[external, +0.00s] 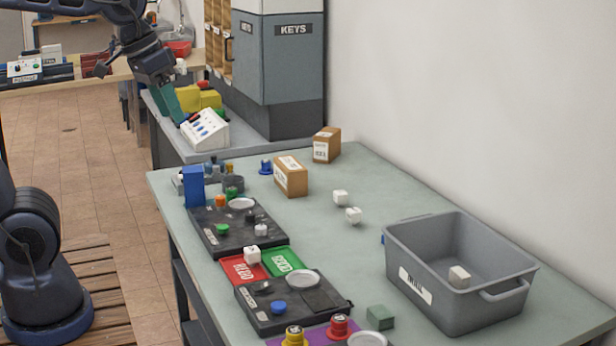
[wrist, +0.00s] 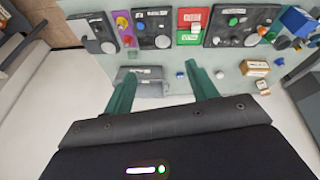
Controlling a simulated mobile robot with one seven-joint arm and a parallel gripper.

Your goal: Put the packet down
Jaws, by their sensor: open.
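Two brown labelled boxes, packet-like, rest on the table: the nearer box (external: 291,177) and the farther box (external: 326,145). They also show at the right of the wrist view as one box (wrist: 254,67) and another box (wrist: 263,88). Both stand apart from my gripper. I cannot tell which is the packet.
A grey bin (external: 408,285) at the right holds a small pale block (external: 459,274). Dark trays (external: 238,244), a red mat (external: 240,269), a green mat (external: 284,260) and white cubes (external: 340,197) lie on the table. A grey KEYS cabinet (external: 292,75) stands behind.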

